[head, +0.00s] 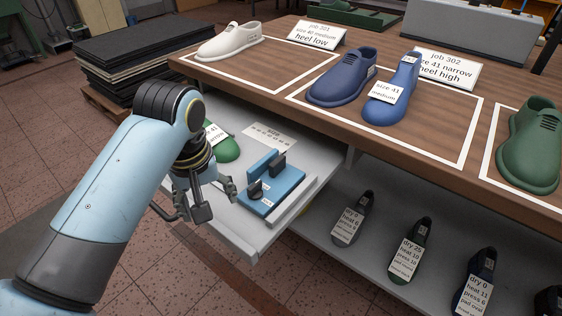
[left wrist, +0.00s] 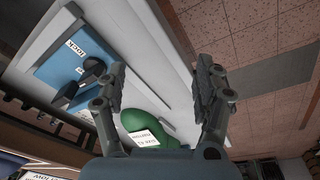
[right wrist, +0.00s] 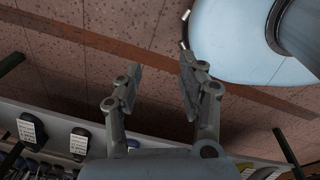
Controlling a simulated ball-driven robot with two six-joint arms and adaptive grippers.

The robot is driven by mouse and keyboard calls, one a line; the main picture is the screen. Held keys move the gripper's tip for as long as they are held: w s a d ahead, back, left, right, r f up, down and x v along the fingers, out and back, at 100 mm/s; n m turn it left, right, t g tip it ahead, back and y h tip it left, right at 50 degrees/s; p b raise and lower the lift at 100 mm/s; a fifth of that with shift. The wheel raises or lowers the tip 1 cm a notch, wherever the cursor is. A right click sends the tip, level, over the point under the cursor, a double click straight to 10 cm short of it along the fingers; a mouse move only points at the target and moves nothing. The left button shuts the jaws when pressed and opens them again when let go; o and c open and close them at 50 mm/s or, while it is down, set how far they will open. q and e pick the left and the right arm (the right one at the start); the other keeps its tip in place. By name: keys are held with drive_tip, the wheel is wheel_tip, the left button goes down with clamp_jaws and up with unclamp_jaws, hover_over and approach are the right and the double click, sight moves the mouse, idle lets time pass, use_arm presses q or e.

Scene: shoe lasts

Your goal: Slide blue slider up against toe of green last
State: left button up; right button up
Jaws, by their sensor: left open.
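A blue measuring device (head: 285,192) stands in the pulled-out drawer (head: 313,163). It has a flat base, an upright blue part (head: 262,163) and dark pieces; which part slides I cannot tell. The device also shows in the left wrist view (left wrist: 62,58). A green last (head: 228,151) with a white label lies in the drawer, left of the device and partly hidden by my left arm. In the left wrist view the last (left wrist: 133,118) is between and beyond my fingers. My left gripper (head: 215,200) is open and empty near the drawer's front. My right gripper (right wrist: 161,72) is open and empty.
A lower shelf (head: 375,250) holds several labelled dark lasts. A size card (head: 268,136) lies behind the device.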

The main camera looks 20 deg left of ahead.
sight(276, 160)
use_arm(q)
drive_tip(key=w+d+r+n, duration=0.1)
drive_tip(key=w, duration=0.2)
drive_tip(key=w+d+r+n, duration=0.1)
drive_tip(key=w, duration=0.2)
drive_tip(key=w+d+n, duration=0.1)
drive_tip(key=w, duration=0.2)
drive_tip(key=shift+d+r+n+g, duration=0.3)
drive_tip(key=shift+r+g, duration=0.1)
drive_tip(key=w+d+r+n+g, duration=0.1)
drive_tip(key=w+d+r+n, duration=0.3)
drive_tip(key=w, duration=0.3)
drive_tip(key=shift+m+h, duration=0.3)
drive_tip(key=shift+m, duration=0.1)
drive_tip(key=f+b, duration=0.1)
drive_tip(key=f, duration=0.7)
drive_tip(key=shift+d+b, duration=0.2)
drive_tip(key=shift+b, duration=0.15)
drive_tip(key=shift+f, duration=0.6)
use_arm(e)
drive_tip(key=shift+w+f, duration=0.2)
drive_tip(key=shift+f, duration=0.3)
drive_tip(key=shift+w+f, duration=0.2)
drive_tip(key=shift+f, duration=0.25)
use_arm(q)
drive_tip(key=c, duration=0.4)
clamp_jaws()
drive_tip(key=shift+a, duration=0.1)
